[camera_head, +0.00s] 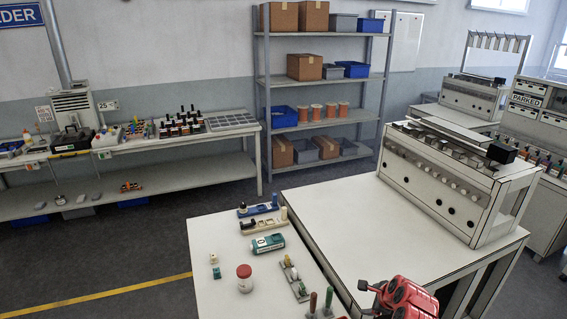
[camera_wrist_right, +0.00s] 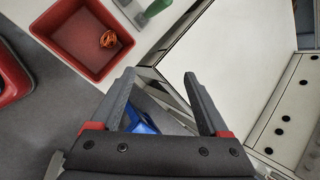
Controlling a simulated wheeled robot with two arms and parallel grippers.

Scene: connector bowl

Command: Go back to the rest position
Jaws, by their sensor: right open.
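My right gripper (camera_wrist_right: 159,78) is open in the right wrist view, its two grey fingers apart with no object held between them. Its red and black body (camera_head: 400,298) shows at the bottom right of the head view, beside the near white table; its fingertips are hard to make out there. A square red bowl (camera_wrist_right: 68,60) stands on the table to the upper left of the fingers, apart from them. A small orange coiled piece (camera_wrist_right: 108,39) lies inside it. My left gripper is in neither view.
The white table (camera_head: 215,240) carries a red-lidded jar (camera_head: 244,278), a teal device (camera_head: 268,243) and small fixtures. A large panelled unit (camera_head: 450,185) stands on the adjoining table. Blue shows below the fingers.

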